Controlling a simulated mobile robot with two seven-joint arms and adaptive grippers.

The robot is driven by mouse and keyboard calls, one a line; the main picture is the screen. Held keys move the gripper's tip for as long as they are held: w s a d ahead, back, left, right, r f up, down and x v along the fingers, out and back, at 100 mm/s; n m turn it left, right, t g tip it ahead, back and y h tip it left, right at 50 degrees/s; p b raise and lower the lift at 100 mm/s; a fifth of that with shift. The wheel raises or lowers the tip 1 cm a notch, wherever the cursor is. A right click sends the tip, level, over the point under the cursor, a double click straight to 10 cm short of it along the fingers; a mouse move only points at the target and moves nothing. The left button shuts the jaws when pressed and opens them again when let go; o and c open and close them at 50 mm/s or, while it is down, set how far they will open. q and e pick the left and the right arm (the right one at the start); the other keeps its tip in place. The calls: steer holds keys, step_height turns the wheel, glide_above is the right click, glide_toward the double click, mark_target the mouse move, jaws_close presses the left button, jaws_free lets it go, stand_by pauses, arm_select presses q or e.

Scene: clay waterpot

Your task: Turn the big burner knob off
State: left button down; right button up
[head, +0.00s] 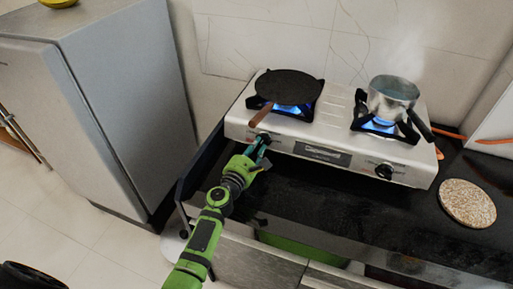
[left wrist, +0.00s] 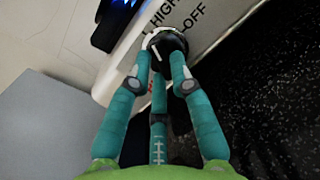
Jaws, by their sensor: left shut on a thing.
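The stove (head: 330,125) is white with two burners. Its left knob (head: 264,138) is at the front left, under the pan handle; it shows as a black knob with a white pointer line in the left wrist view (left wrist: 166,45), next to printed HIGH and OFF. My left gripper (head: 259,150) is shut on this knob, its teal fingers (left wrist: 160,75) around it. The right knob (head: 384,171) is black and stands free. Blue flame burns under both the left burner (head: 288,108) and the right burner (head: 382,125). My right gripper is not in view.
A dark flat pan (head: 289,86) with a brown handle sits on the left burner. A steaming metal pot (head: 393,92) sits on the right one. A round speckled board (head: 467,203) lies on the black counter (head: 330,205). A grey fridge (head: 110,95) stands at left.

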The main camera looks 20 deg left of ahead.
arm_select(q)
steer(key=shift+w+r+m+g+h+p, duration=0.25)
steer(key=shift+m+p, duration=0.4)
steer(key=shift+m, duration=1.75)
steer(key=shift+s+r+m+g+h+p, duration=0.1)
steer(key=shift+s+m+g+h+p, duration=0.35)
steer(key=shift+m, duration=1.95)
steer(key=shift+w+r+m+g+h+p, duration=0.25)
steer(key=shift+m+p, duration=0.65)
steer(key=shift+m, duration=1.5)
steer(key=shift+f+g, duration=0.1)
steer(key=shift+g, duration=0.15)
steer(key=c, duration=1.1)
jaws_free()
steer(key=shift+s, duration=0.45)
steer(key=v, duration=1.1)
